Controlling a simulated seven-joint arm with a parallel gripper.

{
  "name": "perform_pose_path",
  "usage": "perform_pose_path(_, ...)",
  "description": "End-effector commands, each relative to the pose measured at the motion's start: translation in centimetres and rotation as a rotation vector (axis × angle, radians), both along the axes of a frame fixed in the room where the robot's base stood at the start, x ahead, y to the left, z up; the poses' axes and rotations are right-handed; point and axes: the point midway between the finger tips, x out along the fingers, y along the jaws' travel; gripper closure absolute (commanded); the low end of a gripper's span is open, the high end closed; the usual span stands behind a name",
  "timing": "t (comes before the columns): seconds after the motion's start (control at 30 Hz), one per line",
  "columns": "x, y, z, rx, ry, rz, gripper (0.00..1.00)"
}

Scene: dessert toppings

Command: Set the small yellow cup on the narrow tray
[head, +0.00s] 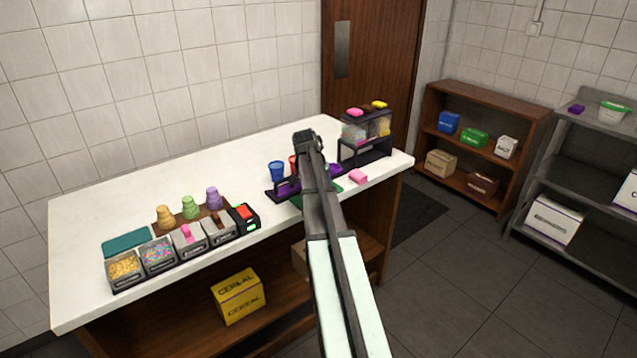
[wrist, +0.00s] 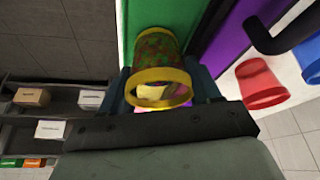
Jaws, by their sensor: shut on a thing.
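The small yellow cup (wrist: 158,76) is between the fingers of my gripper (wrist: 165,80) in the wrist view. It has yellow rims and a mottled green and red wall. Pale yellow and pink show at its near opening; I cannot tell whether they are inside. The cup is apart from the tray in the picture. In the head view my arm hides the cup and gripper; the tray (head: 284,188) shows left of my arm.
A red cup (wrist: 262,85) and a blue cup (wrist: 308,60) stand right of the tray in the wrist view. Topping bins (head: 158,255) line the counter's left front.

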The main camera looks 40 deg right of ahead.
Motion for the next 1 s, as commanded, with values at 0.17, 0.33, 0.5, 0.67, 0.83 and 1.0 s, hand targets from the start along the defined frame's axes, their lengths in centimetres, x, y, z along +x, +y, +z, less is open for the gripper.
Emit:
perform_pose_path(0.17,0.01,-0.01,-0.01,-0.001,0.000,0.000,0.73)
perform_pose_path(0.33,0.01,0.00,-0.27,0.000,0.000,0.000,0.73)
perform_pose_path(0.5,0.03,-0.01,-0.28,0.000,0.000,0.000,0.25)
perform_pose_path(0.67,0.03,-0.01,-0.28,0.000,0.000,0.000,0.12)
perform_pose_path(0.83,0.02,0.00,-0.27,0.000,0.000,0.000,0.12)
perform_pose_path(1.0,-0.03,0.12,0.36,-0.001,-0.001,0.000,0.12)
